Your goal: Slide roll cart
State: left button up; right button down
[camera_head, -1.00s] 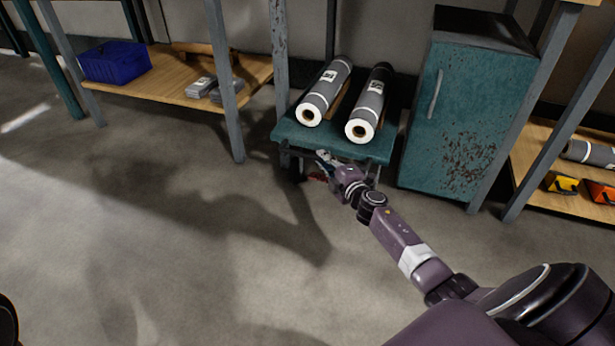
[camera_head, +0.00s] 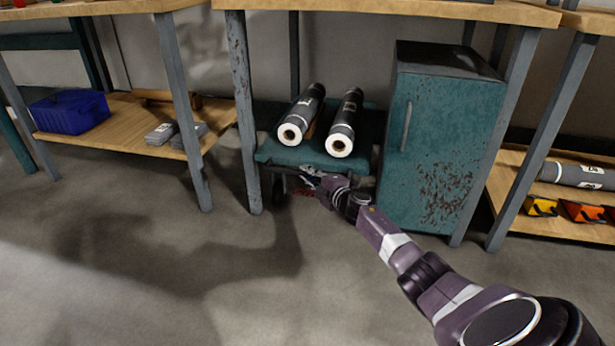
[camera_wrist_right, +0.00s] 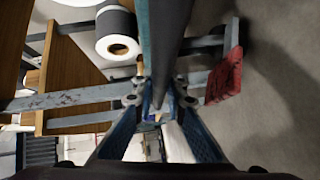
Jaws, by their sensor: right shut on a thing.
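The teal roll cart (camera_head: 272,152) stands under the workbench, between a leg and a cabinet. A grey roll (camera_head: 303,112) and a second grey roll (camera_head: 346,118) lie side by side on it, white ends facing me. My right gripper (camera_head: 309,176) is low at the cart's front edge. My left gripper is not in view.
A rusty teal cabinet (camera_head: 440,150) stands close to the cart's right. A bench leg (camera_head: 246,130) stands close to its left. A blue bin (camera_head: 70,112) sits on the left shelf. The floor in front is clear.

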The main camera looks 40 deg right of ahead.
jog(key=shift+d+r, duration=0.25)
jog(key=shift+d, duration=0.1)
jog(key=c, duration=2)
grip_release()
jog(key=shift+w+f, duration=0.1)
jog(key=shift+w, duration=0.05)
jog(key=shift+o, duration=0.3)
jog(key=shift+a+f, duration=0.1)
jog(key=shift+a, duration=0.05)
jog(key=shift+s, duration=0.5)
jog(key=s+a+r, duration=0.1)
jog(key=s, duration=0.9)
jog(key=shift+s+a+r, duration=0.2)
jog(key=shift+s+r, duration=0.15)
jog(key=shift+s, duration=0.05)
